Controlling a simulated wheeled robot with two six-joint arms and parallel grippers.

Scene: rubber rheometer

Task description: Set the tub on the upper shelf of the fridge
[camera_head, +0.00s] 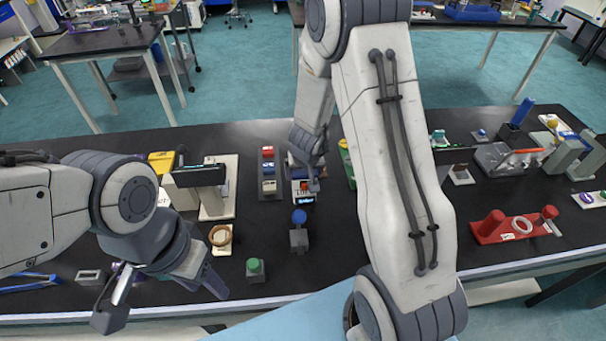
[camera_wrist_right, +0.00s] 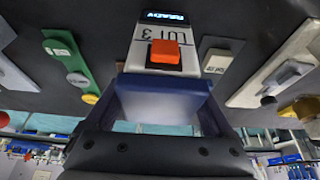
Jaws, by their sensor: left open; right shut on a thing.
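My right gripper (camera_head: 307,160) reaches down over the middle of the bench, partly hidden by its own arm. In the right wrist view it is shut on a dark blue thing with a paler near face (camera_wrist_right: 163,87), which looks like the tub. The tub is mostly hidden in the head view. Just beyond it in the right wrist view is a white device (camera_wrist_right: 163,29) with a red block or button and a lit READY display. My left gripper (camera_head: 160,300) is open and empty at the front left of the bench. I cannot make out the fridge or its upper shelf.
A green-topped item (camera_head: 255,268) and a blue-knobbed stand (camera_head: 299,229) are near the front. A tan ring on a card (camera_head: 221,236) lies near my left gripper. A red stand (camera_head: 514,226) is to the right. Other benches stand behind, with open floor between.

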